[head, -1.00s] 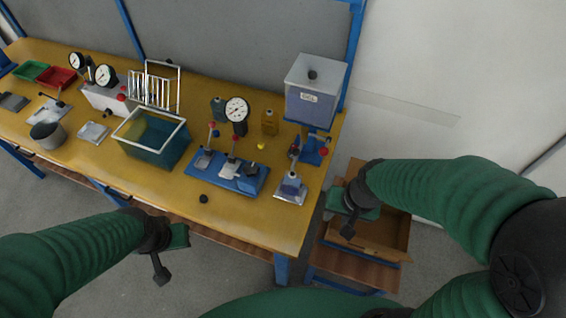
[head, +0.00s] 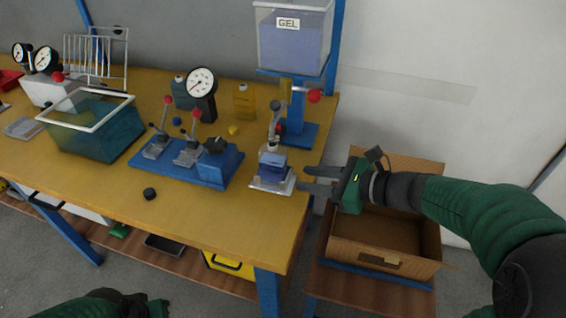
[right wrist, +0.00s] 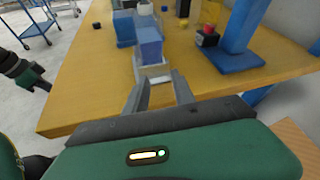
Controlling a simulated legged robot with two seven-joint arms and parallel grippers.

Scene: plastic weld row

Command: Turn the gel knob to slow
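A clear tank labelled GEL (head: 287,22) stands on a blue stand (head: 295,133) at the table's right end. A lever with a red ball (head: 314,96) sticks out below the tank. I cannot make out a knob with a slow mark. A small blue and silver fixture (head: 272,163) stands before the stand. My right gripper (head: 304,178) is open and empty at the table's right edge, its fingers pointing at this fixture. In the right wrist view the fingers (right wrist: 165,88) are apart just short of it. My left gripper (head: 135,303) is mostly cut off at the bottom left.
A blue base with levers and a black knob (head: 214,145) stands left of the fixture, with a dial gauge (head: 201,82) behind. A teal bin (head: 90,135) is at the left. A black cap (head: 150,194) lies near the front edge. A cardboard box (head: 385,245) stands right of the table.

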